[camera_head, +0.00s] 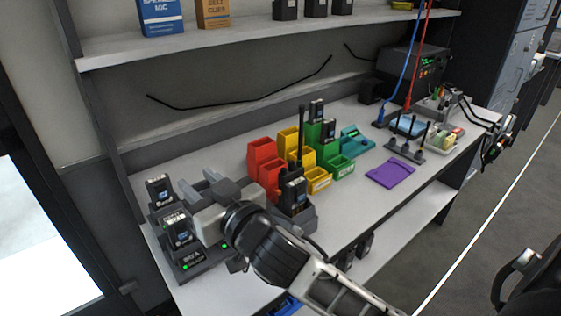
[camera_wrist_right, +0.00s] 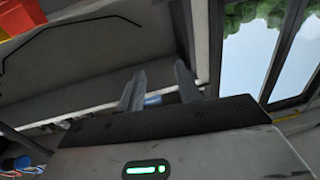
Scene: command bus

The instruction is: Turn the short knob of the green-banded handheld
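My right gripper (camera_head: 200,183) is above the left end of the bench, its arm coming in from the lower right. In the right wrist view its two fingers (camera_wrist_right: 160,86) stand apart with nothing between them. A black handheld (camera_head: 293,188) with a long antenna stands upright in a dark charger (camera_head: 303,218), right of my right gripper. Other black handhelds stand in a charger at the left, one at the back (camera_head: 160,189) and one in front (camera_head: 178,229), partly beside the gripper body. I cannot make out a green band or a short knob on any of them. My left gripper is not in view.
Red (camera_head: 262,154), yellow (camera_head: 317,180) and green (camera_head: 341,166) bins stand mid-bench, with more handhelds among them. A purple mat (camera_head: 390,173) lies to the right. A shelf (camera_head: 230,38) with boxes runs above. The bench's front edge is close below the chargers.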

